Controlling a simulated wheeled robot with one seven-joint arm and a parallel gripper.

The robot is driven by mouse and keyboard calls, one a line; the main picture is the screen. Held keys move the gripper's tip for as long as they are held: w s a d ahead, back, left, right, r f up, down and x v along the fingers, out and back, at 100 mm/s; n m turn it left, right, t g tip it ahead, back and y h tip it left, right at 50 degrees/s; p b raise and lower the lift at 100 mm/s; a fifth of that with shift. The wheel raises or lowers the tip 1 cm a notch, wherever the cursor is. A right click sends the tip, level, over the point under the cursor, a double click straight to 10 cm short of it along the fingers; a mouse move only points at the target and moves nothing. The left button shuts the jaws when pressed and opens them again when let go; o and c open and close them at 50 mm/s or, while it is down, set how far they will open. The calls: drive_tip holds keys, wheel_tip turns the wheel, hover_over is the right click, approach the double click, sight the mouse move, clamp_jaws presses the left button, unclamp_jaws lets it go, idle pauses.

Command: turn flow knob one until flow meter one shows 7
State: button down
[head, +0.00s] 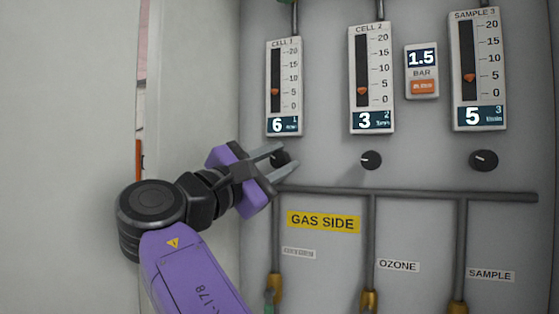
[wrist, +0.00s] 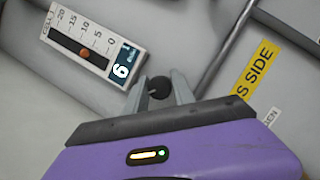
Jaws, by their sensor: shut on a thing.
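Flow meter one (head: 284,86), labelled CELL 1, shows 6 on its display, with its orange marker a little above the 5 line. It also shows tilted in the wrist view (wrist: 92,45), again reading 6. Flow knob one (head: 280,158) is a small black round knob right below that meter. My gripper (head: 282,161) reaches it from the lower left, with its two grey fingers on either side of the knob. In the wrist view the knob (wrist: 160,86) sits between the fingertips, and my gripper (wrist: 160,93) is shut on it.
To the right are the CELL 2 meter (head: 371,80) reading 3 with its knob (head: 371,160), and the SAMPLE 3 meter (head: 478,70) reading 5 with its knob (head: 483,160). A pressure display (head: 421,70) reads 1.5 BAR. A grey pipe (head: 410,194) runs below the knobs.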

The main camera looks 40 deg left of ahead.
drive_tip(key=shift+r, duration=0.1)
idle(0.4)
drive_tip(key=c, duration=1.1)
unclamp_jaws()
